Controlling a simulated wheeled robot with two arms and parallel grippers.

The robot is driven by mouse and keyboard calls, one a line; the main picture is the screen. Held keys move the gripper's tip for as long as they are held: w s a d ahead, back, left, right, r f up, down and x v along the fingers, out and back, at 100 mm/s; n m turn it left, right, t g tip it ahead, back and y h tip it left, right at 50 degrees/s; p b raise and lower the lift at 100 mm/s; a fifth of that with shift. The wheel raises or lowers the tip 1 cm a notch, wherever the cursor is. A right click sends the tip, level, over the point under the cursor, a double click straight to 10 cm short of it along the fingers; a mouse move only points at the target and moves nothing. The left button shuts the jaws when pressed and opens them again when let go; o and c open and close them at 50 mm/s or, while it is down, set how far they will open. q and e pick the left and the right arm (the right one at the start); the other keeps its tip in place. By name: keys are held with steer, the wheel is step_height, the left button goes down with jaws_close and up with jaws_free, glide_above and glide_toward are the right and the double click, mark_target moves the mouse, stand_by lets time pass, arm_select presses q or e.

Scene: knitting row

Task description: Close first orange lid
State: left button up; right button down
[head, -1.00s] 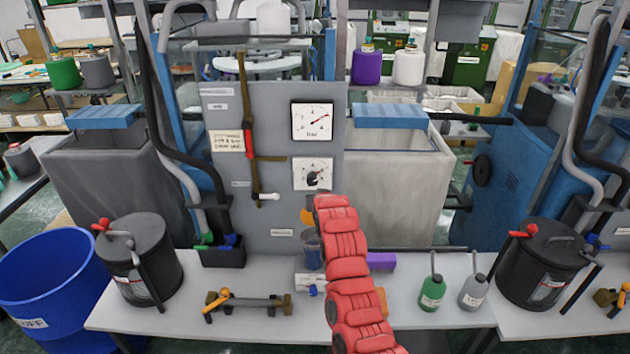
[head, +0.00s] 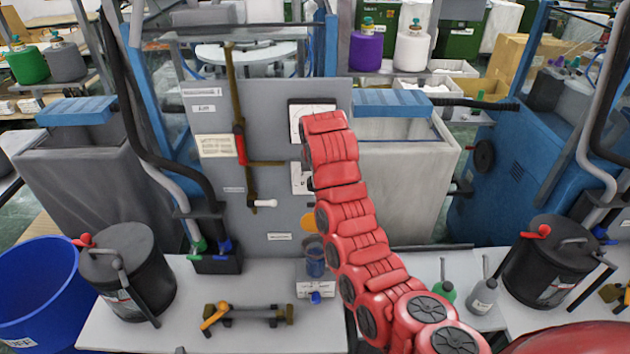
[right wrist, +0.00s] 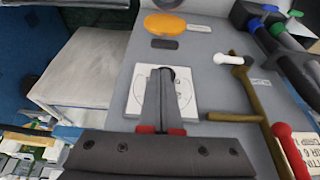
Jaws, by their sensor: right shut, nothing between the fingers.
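The orange lid (head: 308,222) shows as a small part at the foot of the grey panel, just left of my right arm, above a bluish clear cup (head: 315,258). In the right wrist view the orange lid (right wrist: 165,24) is a flat rounded disc at the top, beside a dark slot in the panel. My right gripper (right wrist: 165,76) is shut and empty, its fingers in front of a white dial (right wrist: 181,92), apart from the lid. In the head view my red arm hides this gripper. My left gripper is not in view.
The grey panel (head: 265,110) carries a brown rod with a red grip (head: 240,150) left of my arm. A black lidded pot (head: 125,270) and a brass-coloured fitting (head: 245,315) stand on the bench. A grey bottle (head: 483,296) is to the right.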

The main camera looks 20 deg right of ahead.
steer(key=p+x, duration=0.3)
steer(key=x, duration=0.3)
steer(key=shift+w+f, duration=0.3)
steer(key=shift+f, duration=0.05)
steer(key=shift+p+x, duration=0.45)
steer(key=shift+x, duration=0.6)
steer(key=shift+s, duration=0.1)
